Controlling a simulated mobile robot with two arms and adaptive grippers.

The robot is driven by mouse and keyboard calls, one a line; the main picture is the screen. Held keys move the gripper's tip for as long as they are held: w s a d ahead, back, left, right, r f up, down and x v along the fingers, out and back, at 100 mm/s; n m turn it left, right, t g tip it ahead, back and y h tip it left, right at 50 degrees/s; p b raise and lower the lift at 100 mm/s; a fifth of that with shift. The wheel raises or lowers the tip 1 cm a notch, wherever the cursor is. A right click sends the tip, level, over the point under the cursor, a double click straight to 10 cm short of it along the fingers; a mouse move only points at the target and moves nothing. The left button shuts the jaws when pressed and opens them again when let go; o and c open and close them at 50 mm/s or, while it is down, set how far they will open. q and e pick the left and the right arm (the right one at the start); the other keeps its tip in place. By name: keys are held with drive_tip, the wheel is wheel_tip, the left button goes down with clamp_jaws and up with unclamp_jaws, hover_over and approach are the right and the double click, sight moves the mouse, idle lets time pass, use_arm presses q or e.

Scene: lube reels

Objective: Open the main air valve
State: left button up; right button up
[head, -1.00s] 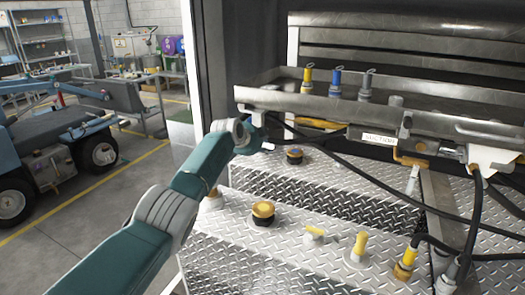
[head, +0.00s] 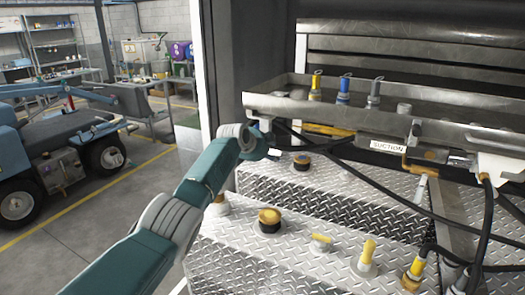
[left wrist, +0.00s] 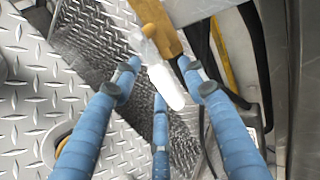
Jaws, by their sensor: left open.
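In the left wrist view, a lever with a yellow-orange bar (left wrist: 155,22) and a pale white end (left wrist: 165,85) lies between my left gripper's blue fingers; I take it to be the valve handle, but no label confirms this. The left gripper (left wrist: 160,88) is open around the white end, and I cannot tell whether any finger touches it. In the head view my left arm reaches over the diamond-plate deck, and its wrist mostly hides the gripper (head: 271,149). A yellow bar (head: 327,130) shows just behind it. My right gripper is not in view.
A metal tray (head: 275,104) with yellow, blue and grey fittings stands behind. Black hoses cross right of the gripper, near a SUCTION label (head: 388,147). Yellow-black caps (head: 269,220) and yellow-handled fittings (head: 367,256) stand on the deck.

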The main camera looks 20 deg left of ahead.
use_arm(q)
drive_tip(key=d+v, duration=0.1)
drive_tip(key=v, duration=1)
drive_tip(key=shift+s+a, duration=0.3)
drive_tip(key=shift+a, duration=0.25)
drive_tip(key=shift+r, duration=0.1)
